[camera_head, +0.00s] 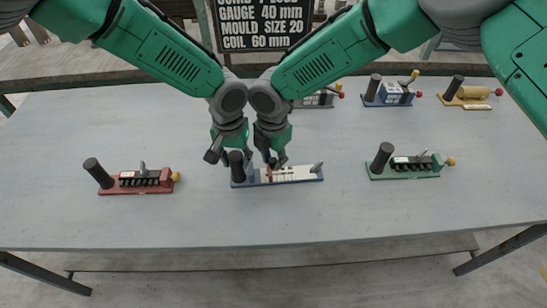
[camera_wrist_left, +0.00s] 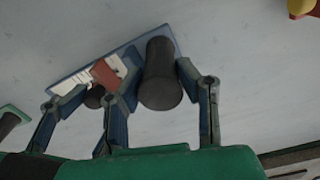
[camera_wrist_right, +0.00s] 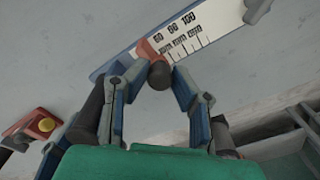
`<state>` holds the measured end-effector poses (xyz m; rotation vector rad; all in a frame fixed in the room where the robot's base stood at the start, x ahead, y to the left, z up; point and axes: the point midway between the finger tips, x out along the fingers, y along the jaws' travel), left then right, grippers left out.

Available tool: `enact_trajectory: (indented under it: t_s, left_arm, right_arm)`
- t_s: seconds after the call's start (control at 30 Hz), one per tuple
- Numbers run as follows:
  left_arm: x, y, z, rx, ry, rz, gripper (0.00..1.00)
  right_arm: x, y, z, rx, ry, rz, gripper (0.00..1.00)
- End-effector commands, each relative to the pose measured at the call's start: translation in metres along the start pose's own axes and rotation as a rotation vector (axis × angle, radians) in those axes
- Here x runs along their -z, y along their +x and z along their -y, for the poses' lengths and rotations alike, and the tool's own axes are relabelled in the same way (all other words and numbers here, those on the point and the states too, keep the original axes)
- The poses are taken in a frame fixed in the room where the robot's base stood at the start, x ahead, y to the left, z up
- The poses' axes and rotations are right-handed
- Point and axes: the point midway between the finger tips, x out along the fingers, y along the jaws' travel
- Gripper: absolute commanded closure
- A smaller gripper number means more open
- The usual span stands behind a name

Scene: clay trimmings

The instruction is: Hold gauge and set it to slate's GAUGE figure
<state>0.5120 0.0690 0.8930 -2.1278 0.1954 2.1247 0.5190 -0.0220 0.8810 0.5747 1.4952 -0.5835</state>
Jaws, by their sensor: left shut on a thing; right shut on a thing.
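The gauge is a blue base (camera_head: 284,183) with a white scale strip (camera_head: 300,172), a thick black handle post (camera_wrist_left: 160,75) at its left end and a red-brown slider (camera_wrist_right: 146,50) with a dark knob (camera_wrist_right: 159,75). My left gripper (camera_head: 233,160) is shut on the handle post. My right gripper (camera_head: 272,163) is shut on the slider's knob. In the right wrist view 60, 80 and 100 are readable right of the slider; the lower figures are hidden. The slate (camera_head: 262,22) reads GAUGE 40 mm; its top line is cut off.
A red-based tool (camera_head: 135,182) lies left of the gauge and a green-based one (camera_head: 408,167) right. Behind are a blue tool (camera_head: 390,95), a yellow-brown one (camera_head: 468,95) and a partly hidden one (camera_head: 318,99). The grey table (camera_head: 200,220) is clear in front.

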Motion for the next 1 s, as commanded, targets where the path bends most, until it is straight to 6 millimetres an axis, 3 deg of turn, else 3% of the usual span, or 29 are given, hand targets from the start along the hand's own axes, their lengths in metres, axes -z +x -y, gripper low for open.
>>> enact_trajectory:
  t_s: [0.03, 0.1, 0.47, 0.57, 1.0]
  left_arm:
    - [-0.002, 0.000, -0.002, -0.002, 0.003, 0.003, 1.00]
    - [-0.002, 0.000, -0.002, -0.002, 0.003, 0.003, 1.00]
    - [-0.001, 0.000, -0.001, 0.000, 0.002, 0.002, 1.00]
    - [-0.001, 0.000, 0.000, 0.000, 0.001, 0.002, 1.00]
    - [-0.001, 0.000, 0.000, 0.000, 0.001, 0.001, 1.00]
  right_arm:
    - [-0.001, -0.001, -0.002, -0.006, 0.002, 0.002, 0.76]
    - [-0.002, -0.001, -0.002, -0.006, 0.002, 0.002, 0.59]
    - [-0.001, -0.004, -0.001, -0.004, 0.001, 0.002, 0.59]
    - [-0.002, -0.016, -0.001, -0.005, 0.001, 0.003, 0.59]
    - [-0.002, -0.102, -0.002, -0.005, 0.003, 0.002, 0.59]
